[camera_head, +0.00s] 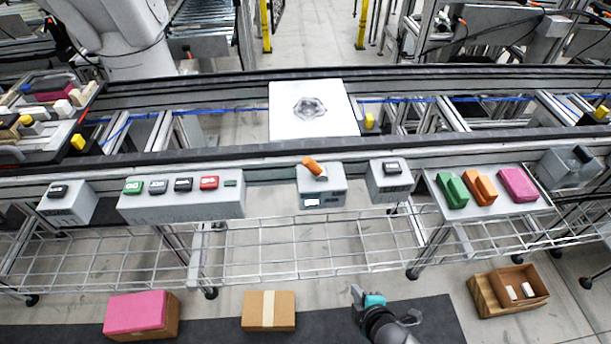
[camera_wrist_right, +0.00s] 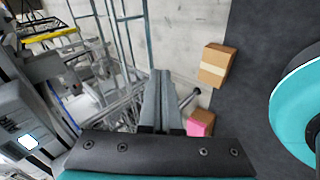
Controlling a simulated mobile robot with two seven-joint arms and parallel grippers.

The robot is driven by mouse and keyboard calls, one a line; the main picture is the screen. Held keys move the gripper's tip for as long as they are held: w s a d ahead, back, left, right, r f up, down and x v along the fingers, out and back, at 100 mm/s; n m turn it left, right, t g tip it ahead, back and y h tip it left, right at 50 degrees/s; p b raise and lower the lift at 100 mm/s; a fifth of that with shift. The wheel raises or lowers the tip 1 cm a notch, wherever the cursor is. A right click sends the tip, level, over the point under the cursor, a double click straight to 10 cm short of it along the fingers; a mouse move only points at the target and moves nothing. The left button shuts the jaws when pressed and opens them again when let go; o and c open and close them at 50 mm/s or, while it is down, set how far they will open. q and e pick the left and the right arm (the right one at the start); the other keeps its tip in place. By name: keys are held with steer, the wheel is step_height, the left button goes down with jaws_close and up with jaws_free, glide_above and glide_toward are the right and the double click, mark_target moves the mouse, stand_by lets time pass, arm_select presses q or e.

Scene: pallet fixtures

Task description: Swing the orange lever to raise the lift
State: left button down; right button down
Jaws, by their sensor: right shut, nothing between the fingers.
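The orange lever (camera_head: 313,166) sits on top of a grey control box (camera_head: 322,197) with a small lit screen, at the front edge of the conveyor; it leans toward the upper left in the head view. My right gripper (camera_head: 357,294) is below and a little right of that box, apart from it, over the floor. Its fingers (camera_wrist_right: 160,100) are shut and empty in the right wrist view. A grey box with a lit screen (camera_wrist_right: 28,141) shows at the left edge there; no lever is clear on it. My left gripper is not in view. I cannot pick out the lift for certain.
A white plate (camera_head: 289,126) with a grey part lies on the conveyor. A button box (camera_head: 185,207) stands left of the lever box, a smaller box (camera_head: 390,185) close at right. A wire shelf (camera_head: 290,240) runs below. Cartons (camera_head: 283,312) stand on the floor.

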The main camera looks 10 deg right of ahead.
steer(key=w+a+r+n+t+y, duration=0.1)
steer(key=w+a+r+n+t, duration=0.15)
steer(key=r, duration=0.35)
steer(key=w+a+r+n+t, duration=0.1)
steer(key=w+r+n, duration=0.25)
steer(key=r, duration=0.25)
steer(key=n+t+y, duration=0.2)
steer(key=n+t, duration=0.1)
steer(key=n, duration=0.2)
glide_toward(306, 185)
step_height(306, 185, up, 3)
steer(key=shift+f, duration=0.15)
steer(key=b+x, duration=0.1)
steer(key=x, duration=0.9)
steer(key=shift+a, duration=0.1)
